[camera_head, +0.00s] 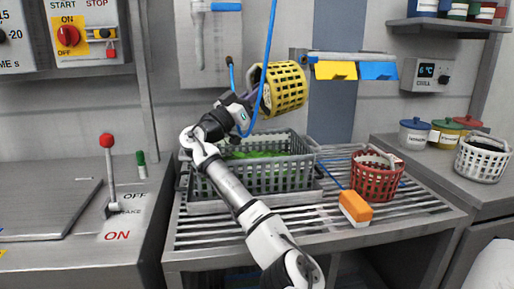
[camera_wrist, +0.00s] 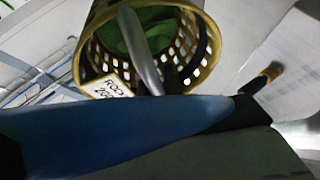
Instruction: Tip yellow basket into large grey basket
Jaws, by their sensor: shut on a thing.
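The yellow basket (camera_head: 284,88) is in my gripper (camera_head: 250,100), held in the air above the large grey basket. It is tilted well over on its side. In the wrist view the yellow basket (camera_wrist: 92,62) shows its open rim and lattice wall, with green stuff visible through it and a white label near its rim. The large grey basket (camera_head: 262,178) stands on the slatted rack with green leaves (camera_head: 250,153) in it. My fingers are partly hidden by the wrist and a blue hose in the head view.
A red basket (camera_head: 376,181) and an orange-and-white block (camera_head: 355,207) stand right of the grey basket. A blue hose (camera_head: 268,60) hangs down in front of the yellow basket. Yellow and blue cards (camera_head: 336,70) hang from a wall rail nearby. A white basket (camera_head: 482,160) stands far right.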

